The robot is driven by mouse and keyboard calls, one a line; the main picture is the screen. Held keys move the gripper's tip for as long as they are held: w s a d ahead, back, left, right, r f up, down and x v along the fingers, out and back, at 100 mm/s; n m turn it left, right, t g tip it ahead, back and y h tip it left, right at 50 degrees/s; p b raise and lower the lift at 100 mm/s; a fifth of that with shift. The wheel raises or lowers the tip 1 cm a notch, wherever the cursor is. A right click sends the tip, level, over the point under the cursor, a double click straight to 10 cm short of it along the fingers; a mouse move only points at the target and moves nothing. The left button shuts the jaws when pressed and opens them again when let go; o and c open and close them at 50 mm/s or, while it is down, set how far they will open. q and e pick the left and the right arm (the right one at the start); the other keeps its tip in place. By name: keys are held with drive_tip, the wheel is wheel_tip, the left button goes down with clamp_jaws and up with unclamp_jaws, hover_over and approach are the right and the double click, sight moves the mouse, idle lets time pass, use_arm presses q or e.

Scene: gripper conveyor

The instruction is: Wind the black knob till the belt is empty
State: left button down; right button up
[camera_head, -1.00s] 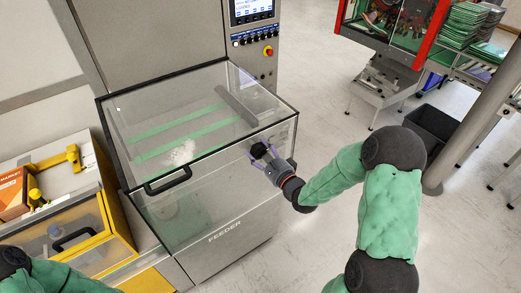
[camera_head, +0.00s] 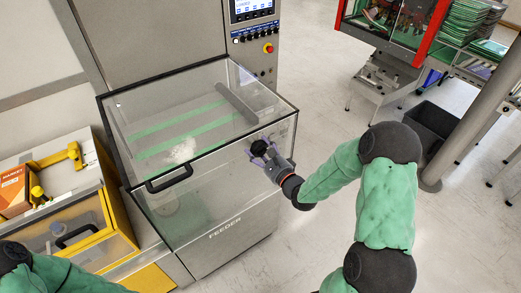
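The black knob (camera_head: 259,148) is on the front right of the grey feeder machine (camera_head: 228,235). My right gripper (camera_head: 262,153) is at the knob, with its purple fingers on either side of it. The fingers look closed around the knob, though the contact is small in the picture. The belt, with two green strips (camera_head: 178,138), lies under the clear lid of the feeder. A whitish patch (camera_head: 183,151) shows on or above the belt; I cannot tell what it is. My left arm shows at the lower left, but its gripper is out of view.
A black handle (camera_head: 169,179) stands out from the lid's front. A yellow-framed cabinet (camera_head: 112,212) with an orange box (camera_head: 14,190) stands at the left. A control panel with a red button (camera_head: 268,48) is behind.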

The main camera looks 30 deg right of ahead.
drive_tip(key=shift+o, duration=0.3)
drive_tip(key=shift+s+d, duration=0.1)
drive_tip(key=shift+s, duration=0.25)
drive_tip(key=s, duration=1.1)
drive_tip(key=shift+s+d, duration=0.15)
drive_tip(key=shift+d, duration=0.2)
